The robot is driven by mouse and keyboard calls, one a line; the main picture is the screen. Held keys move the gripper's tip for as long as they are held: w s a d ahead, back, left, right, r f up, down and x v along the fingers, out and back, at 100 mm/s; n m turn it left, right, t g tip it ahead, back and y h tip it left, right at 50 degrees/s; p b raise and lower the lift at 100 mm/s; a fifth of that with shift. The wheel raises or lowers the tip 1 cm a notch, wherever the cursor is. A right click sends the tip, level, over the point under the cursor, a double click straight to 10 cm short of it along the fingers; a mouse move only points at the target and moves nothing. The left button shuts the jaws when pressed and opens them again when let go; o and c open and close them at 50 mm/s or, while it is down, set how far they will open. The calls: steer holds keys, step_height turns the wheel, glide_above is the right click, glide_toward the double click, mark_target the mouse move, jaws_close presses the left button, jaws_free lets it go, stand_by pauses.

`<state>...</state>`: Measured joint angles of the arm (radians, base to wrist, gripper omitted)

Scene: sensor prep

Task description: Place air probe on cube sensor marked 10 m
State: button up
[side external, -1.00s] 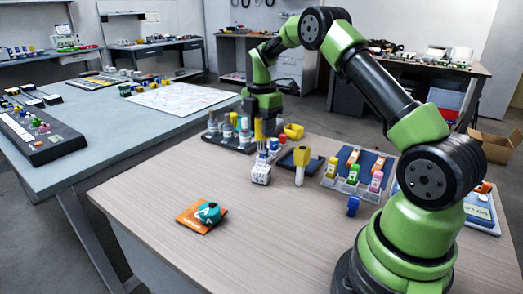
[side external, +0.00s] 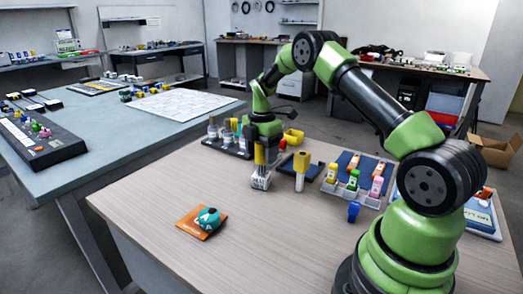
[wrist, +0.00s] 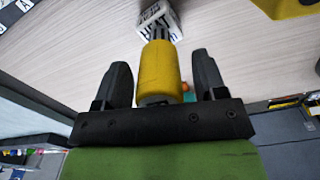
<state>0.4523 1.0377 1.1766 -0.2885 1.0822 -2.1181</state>
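The air probe is a yellow cylinder (wrist: 160,72) with thin grey prongs, and it also shows in the side view (side external: 260,153). It stands between my gripper's fingers (wrist: 163,72), with a narrow gap on each side in the wrist view, so my gripper looks open around it. In the side view my gripper (side external: 264,139) points down over it. The prongs reach a small white cube (wrist: 152,20) with black lettering, which also shows in the side view (side external: 260,182). The prongs appear to meet the cube; exact seating is unclear. I cannot read a 10 m mark.
Another yellow-topped piece (side external: 301,162) stands close to the right. A dark rack of bottles (side external: 222,144) is behind left, and a tray of colored bottles (side external: 357,188) is to the right. A teal object (side external: 208,219) sits on an orange card.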

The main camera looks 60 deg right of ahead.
step_height(320, 180, up, 12)
steer(key=shift+f, duration=0.1)
steer(key=s+a+r+m+t, duration=0.3)
steer(key=s+a+r+m, duration=0.45)
steer(key=a+r, duration=0.45)
steer(key=s+a+f+m+t+y, duration=0.1)
steer(key=s+a+m+t, duration=0.1)
steer(key=s+a+m, duration=0.2)
steer(key=s+a+f+m+t+y, duration=0.1)
steer(key=s+a+m, duration=0.3)
steer(key=s+m, duration=0.4)
steer(key=s+t, duration=0.1)
steer(key=s, duration=0.2)
steer(key=shift+a, duration=0.35)
